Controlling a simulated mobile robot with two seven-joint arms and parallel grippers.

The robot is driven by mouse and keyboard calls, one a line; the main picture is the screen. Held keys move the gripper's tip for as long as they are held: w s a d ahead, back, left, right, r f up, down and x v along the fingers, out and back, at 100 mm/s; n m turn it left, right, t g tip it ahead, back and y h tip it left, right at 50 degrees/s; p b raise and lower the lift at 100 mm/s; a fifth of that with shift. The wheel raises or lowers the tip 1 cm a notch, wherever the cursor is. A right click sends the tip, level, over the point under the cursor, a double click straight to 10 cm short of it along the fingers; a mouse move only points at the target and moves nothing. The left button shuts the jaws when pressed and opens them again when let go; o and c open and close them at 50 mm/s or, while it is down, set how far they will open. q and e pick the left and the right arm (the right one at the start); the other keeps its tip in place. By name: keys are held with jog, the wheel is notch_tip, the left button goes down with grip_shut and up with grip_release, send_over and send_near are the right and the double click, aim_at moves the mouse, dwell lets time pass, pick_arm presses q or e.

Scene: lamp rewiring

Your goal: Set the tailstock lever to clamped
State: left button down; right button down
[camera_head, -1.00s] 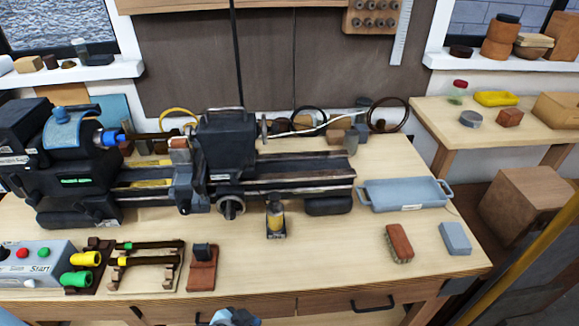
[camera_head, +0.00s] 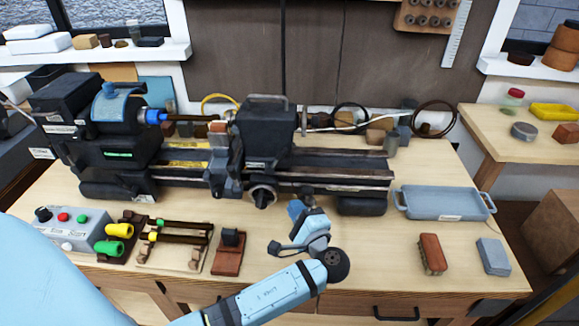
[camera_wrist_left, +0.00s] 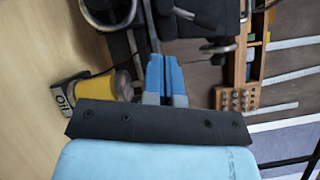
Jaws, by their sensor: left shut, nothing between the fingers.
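The dark tailstock block (camera_head: 266,132) stands on the lathe bed, with a bar handle on top. A thin upright piece (camera_head: 304,118) shows at its right side; I cannot tell whether it is the tailstock lever or how that lever is set. In the left wrist view a black-gripped handle (camera_wrist_left: 198,16) lies just beyond the fingertips, apart from them as far as I see. My left gripper (camera_head: 295,208) is in front of the lathe bed, pointing toward it. Its blue fingers (camera_wrist_left: 164,72) are closed together with nothing between them. My right gripper is not in view.
A yellow oil container (camera_wrist_left: 122,86) stands beside the left fingers; my gripper hides it in the head view. A blue-grey tray (camera_head: 445,203), brush (camera_head: 432,253) and grey block (camera_head: 493,256) lie right. A control box (camera_head: 72,229) and tool holders are left.

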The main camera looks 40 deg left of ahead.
aim_at(278, 160)
pick_arm(q)
jog(key=w+r+y, duration=0.1)
jog(key=w+d+r+m+t+y, duration=0.1)
jog(key=shift+w+d+r, duration=0.2)
jog(key=shift+r, duration=0.1)
jog(key=p+x, duration=0.3)
jog(key=x, duration=0.7)
jog(key=shift+r, duration=0.1)
dwell(0.3)
